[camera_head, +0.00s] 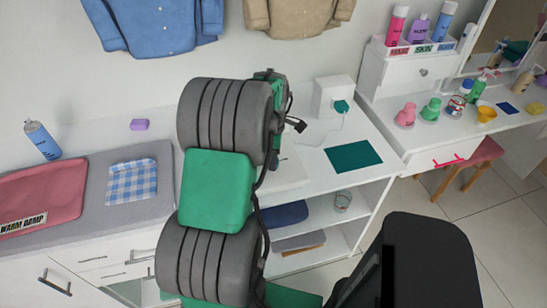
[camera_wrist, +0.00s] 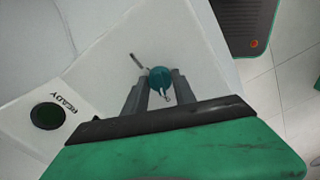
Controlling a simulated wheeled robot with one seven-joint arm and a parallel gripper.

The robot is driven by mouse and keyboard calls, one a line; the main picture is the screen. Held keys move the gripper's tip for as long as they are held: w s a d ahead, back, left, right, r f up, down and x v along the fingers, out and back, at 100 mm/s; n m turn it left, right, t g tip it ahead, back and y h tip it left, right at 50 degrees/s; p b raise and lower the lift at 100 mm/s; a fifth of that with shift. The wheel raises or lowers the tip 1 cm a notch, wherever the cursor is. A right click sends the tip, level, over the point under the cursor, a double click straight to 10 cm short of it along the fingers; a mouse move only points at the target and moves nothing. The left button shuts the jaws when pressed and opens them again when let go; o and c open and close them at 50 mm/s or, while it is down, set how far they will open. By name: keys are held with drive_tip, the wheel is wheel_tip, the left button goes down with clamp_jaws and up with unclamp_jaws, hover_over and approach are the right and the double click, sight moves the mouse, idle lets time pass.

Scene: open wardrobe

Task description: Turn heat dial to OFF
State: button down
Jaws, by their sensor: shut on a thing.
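The heat dial (camera_wrist: 160,76) is a small round teal knob on a white panel (camera_wrist: 195,45) in the wrist view. A small pale pointer-like piece shows at its lower side, between the fingers. My gripper (camera_wrist: 161,84) is shut on the dial, with one dark finger on each side. A short dark mark (camera_wrist: 136,61) is on the panel just up and left of the dial. I cannot see a readable OFF label. In the head view my arm hides the dial and my gripper.
A white box with a teal plug (camera_head: 341,106) and a teal mat (camera_head: 353,157) lie right of my arm. A pink cloth (camera_head: 45,195) and a checked cloth (camera_head: 132,181) lie at left.

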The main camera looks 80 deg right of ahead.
drive_tip(key=shift+w+d+r, duration=0.1)
drive_tip(key=shift+d+r, duration=0.05)
drive_tip(key=c, duration=1.2)
unclamp_jaws()
drive_tip(key=shift+w, duration=0.1)
drive_tip(key=shift+c, duration=0.2)
drive_tip(key=shift+o, duration=1.1)
wheel_tip(320, 180, up, 8)
drive_tip(key=shift+f+b, duration=0.15)
drive_tip(key=shift+b, duration=0.25)
drive_tip(key=shift+s, duration=0.25)
